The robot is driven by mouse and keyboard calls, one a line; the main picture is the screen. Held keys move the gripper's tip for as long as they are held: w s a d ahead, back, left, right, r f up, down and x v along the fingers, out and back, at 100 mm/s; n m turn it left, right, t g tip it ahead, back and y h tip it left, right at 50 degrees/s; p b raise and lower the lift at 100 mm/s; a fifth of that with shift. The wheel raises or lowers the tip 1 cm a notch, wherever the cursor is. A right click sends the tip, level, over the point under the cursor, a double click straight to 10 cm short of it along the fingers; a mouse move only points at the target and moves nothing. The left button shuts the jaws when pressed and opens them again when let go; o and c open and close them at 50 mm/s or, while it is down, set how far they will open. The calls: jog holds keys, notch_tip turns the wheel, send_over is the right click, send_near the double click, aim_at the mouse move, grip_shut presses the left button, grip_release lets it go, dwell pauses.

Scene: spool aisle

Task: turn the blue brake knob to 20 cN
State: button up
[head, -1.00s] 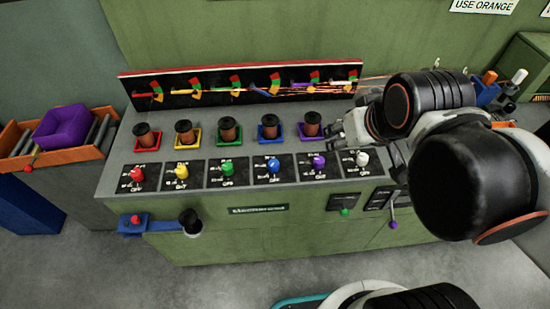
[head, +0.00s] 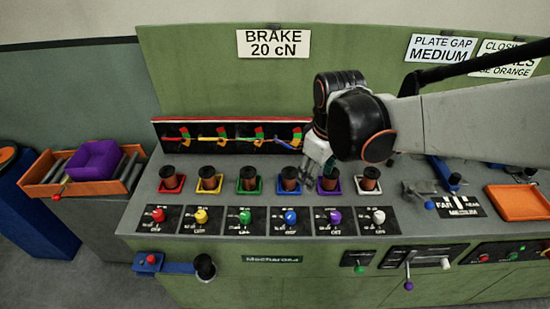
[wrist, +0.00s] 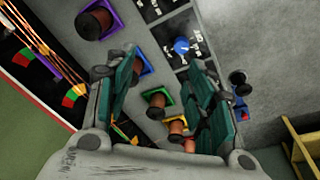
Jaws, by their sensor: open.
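The blue brake knob (head: 290,217) sits on its black dial plate, fourth from the left in the front row of knobs. Its pointer and dial marks are too small to read in the head view. In the wrist view the blue knob (wrist: 181,46) shows beside the finger on the right, apart from it. My gripper (head: 318,165) is open and empty, above the spools behind the blue and purple knobs. In the wrist view its two green-padded fingers (wrist: 162,85) are spread wide, with spools seen between them.
Copper spools (head: 289,178) stand in coloured square holders behind the knobs. Red, yellow and green knobs (head: 245,216) lie left of the blue one; purple (head: 335,217) and white knobs lie right. A wall sign (head: 273,43) reads "BRAKE 20 cN".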

aim_at(291, 216)
jog(key=a+f+n+b, duration=0.1)
jog(key=f, duration=0.5)
jog(key=a+f+n+g+b, duration=0.1)
jog(key=a+f+b, duration=0.1)
jog(key=f, duration=0.4)
jog(key=a+f+n+g+b, duration=0.1)
jog(key=a+f, duration=0.1)
jog(key=f, duration=0.5)
jog(key=shift+w+a+f, duration=0.1)
jog(key=shift+w, duration=0.25)
jog(key=c, duration=1.1)
